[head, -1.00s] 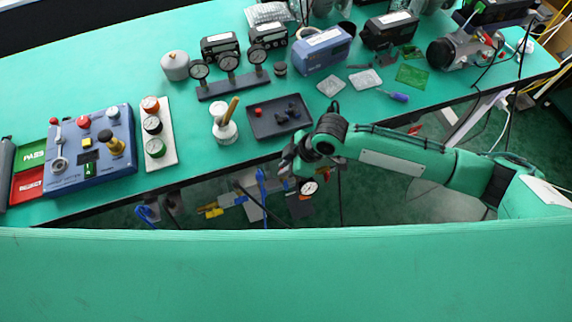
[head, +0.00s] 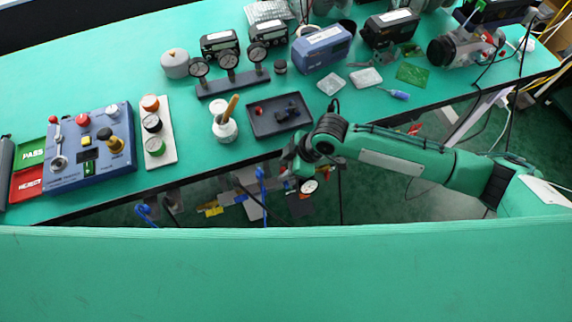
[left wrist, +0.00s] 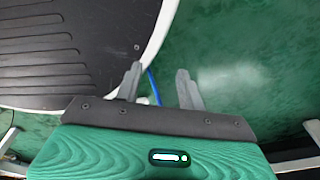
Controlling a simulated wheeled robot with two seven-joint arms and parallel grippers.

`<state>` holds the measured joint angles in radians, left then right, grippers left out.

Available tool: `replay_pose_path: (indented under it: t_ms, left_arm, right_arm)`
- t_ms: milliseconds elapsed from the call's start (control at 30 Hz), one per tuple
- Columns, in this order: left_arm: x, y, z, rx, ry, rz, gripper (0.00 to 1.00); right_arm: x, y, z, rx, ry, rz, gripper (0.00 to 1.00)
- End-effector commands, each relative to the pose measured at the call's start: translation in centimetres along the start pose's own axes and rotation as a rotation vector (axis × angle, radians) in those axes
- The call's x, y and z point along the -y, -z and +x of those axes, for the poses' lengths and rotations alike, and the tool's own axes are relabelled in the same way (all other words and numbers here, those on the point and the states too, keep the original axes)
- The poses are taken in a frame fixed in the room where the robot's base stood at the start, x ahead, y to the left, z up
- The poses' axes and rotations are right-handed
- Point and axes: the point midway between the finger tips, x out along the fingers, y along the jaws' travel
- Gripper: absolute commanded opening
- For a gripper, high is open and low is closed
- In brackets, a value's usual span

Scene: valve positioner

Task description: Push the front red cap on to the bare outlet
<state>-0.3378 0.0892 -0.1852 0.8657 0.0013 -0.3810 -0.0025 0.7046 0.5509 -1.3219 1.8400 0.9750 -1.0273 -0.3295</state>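A small red piece (head: 259,110), which may be the red cap, lies in the black tray (head: 262,129) near the bench's front edge, beside dark fittings (head: 288,113). Red parts also show on the grey valve device (head: 455,50) at the far right; I cannot tell which is the front cap, and no bare outlet can be made out. My right gripper (head: 288,164) hangs at the bench's front edge, just below the tray; its fingers are too small and dark to read. My left gripper (left wrist: 158,84) shows only in the left wrist view, open and empty above the floor.
A screwdriver (head: 399,95) and green board (head: 411,73) lie right.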

Motion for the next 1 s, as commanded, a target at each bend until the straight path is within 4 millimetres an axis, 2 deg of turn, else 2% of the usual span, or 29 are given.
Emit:
replay_pose_path:
  t_ms: [167,500,700,833,1000]
  left_arm:
    - [-0.2,-2.0,0.8,0.016,-0.002,0.002,0.39]
    - [-0.1,-1.5,1.1,0.01,-0.001,0.002,0.39]
    - [-0.1,-1.3,1.2,0.008,-0.001,0.001,0.39]
    - [-0.1,-1.2,1.2,0.007,-0.001,0.001,0.39]
    - [-0.1,-1.2,1.2,0.007,-0.001,0.001,0.39]
  right_arm:
    - [0.0,0.0,0.0,0.0,0.0,0.0,0.38]
    - [-0.1,-0.1,-8.2,0.001,-0.004,-0.001,0.38]
    - [-0.1,-0.1,-11.9,0.001,-0.003,0.0,0.38]
    - [-0.1,-0.1,-13.2,0.001,-0.001,0.0,0.38]
    - [0.0,0.0,-13.8,0.0,0.0,0.0,0.38]
